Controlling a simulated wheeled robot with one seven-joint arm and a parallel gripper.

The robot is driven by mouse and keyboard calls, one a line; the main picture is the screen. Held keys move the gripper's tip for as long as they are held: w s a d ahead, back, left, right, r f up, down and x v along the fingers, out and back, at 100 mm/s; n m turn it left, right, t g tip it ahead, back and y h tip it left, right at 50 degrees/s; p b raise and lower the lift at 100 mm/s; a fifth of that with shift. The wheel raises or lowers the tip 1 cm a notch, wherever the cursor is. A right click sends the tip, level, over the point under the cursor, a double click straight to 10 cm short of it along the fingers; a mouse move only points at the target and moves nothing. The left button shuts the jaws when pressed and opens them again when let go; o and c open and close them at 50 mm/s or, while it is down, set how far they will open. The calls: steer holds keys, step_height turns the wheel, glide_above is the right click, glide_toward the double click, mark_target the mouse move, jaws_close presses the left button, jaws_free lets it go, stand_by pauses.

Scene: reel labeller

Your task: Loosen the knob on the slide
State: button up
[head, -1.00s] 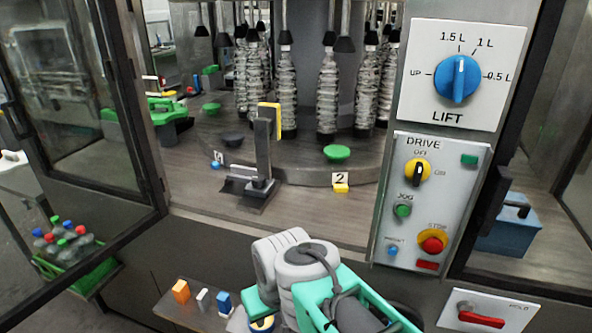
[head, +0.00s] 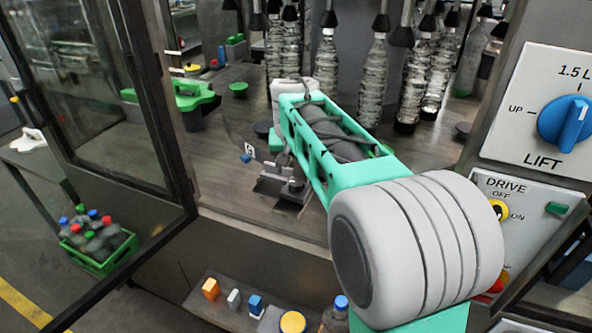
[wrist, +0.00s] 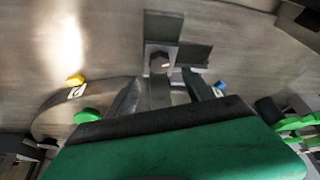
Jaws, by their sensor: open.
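The slide (head: 270,187) is a dark metal bracket on the machine's deck, in the middle left of the head view. Its small dark knob (head: 292,189) shows low on it, next to my arm. In the wrist view the knob (wrist: 160,62) is a dark faceted piece in front of the slide's grey plates (wrist: 190,54). My gripper (wrist: 163,88) is open, with a grey finger on each side of the view. The knob appears beyond the fingertips, roughly between them; I cannot tell the gap.
Hanging bottles (head: 370,80) stand behind my arm. The LIFT panel (head: 535,105) and DRIVE panel (head: 545,222) are at right. An open glass door (head: 95,100) is at left. A front shelf (head: 225,312) holds small blocks. Deck in front of the slide is clear.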

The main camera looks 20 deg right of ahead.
mark_target(296, 182)
steer(key=p+x, duration=0.1)
steer(key=x, duration=0.6)
steer(key=shift+w+d+f, duration=0.1)
steer(key=shift+w+f, duration=0.05)
steer(key=shift+f, duration=0.15)
jaws_close()
